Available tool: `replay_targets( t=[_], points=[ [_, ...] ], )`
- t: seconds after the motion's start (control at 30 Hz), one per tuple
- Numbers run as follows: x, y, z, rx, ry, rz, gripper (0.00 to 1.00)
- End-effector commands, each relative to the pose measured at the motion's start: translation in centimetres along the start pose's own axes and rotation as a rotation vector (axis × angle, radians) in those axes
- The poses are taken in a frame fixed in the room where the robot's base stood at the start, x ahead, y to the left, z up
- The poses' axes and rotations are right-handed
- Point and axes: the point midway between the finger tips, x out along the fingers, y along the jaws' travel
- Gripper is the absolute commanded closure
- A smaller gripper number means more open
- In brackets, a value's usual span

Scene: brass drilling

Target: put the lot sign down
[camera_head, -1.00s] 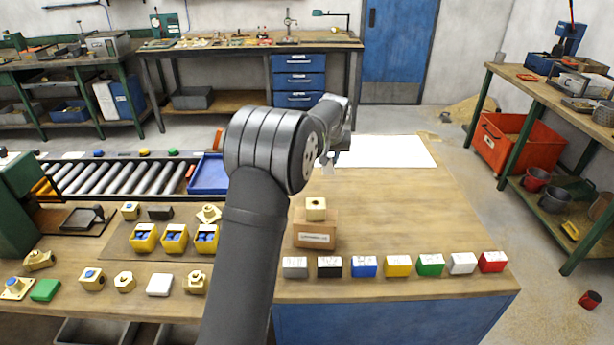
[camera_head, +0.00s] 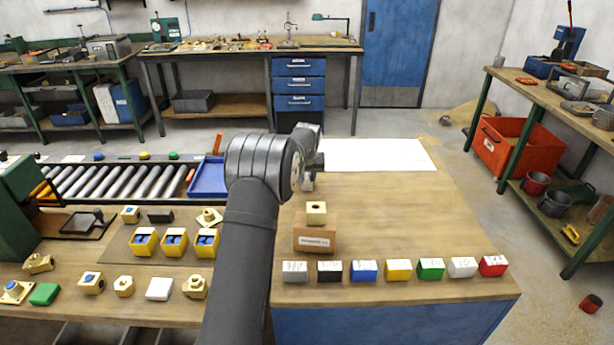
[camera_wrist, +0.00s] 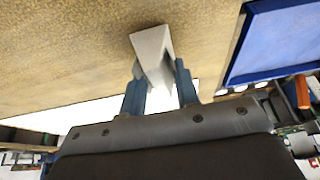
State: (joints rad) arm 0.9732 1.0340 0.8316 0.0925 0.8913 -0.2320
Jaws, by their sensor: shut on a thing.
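My gripper (camera_wrist: 160,85) is shut on a pale grey-white wedge-shaped sign (camera_wrist: 152,50), which sticks out between the two blue-grey fingers in the wrist view. The sign is over or on the wooden bench top (camera_wrist: 60,60); I cannot tell if it touches. In the head view, my gripper (camera_head: 308,180) is just left of the white sheet's near edge, partly hidden by my arm. A row of coloured wedge signs stands along the front edge, among them a grey sign (camera_head: 294,271), a white sign (camera_head: 462,267) and a red sign (camera_head: 493,265).
A white sheet (camera_head: 380,155) lies at the back of the bench. A blue tray (camera_head: 208,178) is left of my gripper, beside the roller conveyor (camera_head: 120,180). A cardboard box (camera_head: 314,239) with a brass-coloured block (camera_head: 316,212) on it stands in front. The bench's right part is clear.

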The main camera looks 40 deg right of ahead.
Motion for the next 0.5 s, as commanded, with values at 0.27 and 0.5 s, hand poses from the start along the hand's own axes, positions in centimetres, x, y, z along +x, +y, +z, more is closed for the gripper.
replay_targets(
  t=[0.27, 0.5],
  points=[
    [0.24, 0.01, 0.1, 0.0, 0.0, 0.0, 0.62],
    [0.22, 0.01, 0.09, 0.0, 0.0, 0.0, 0.49]
  ],
)
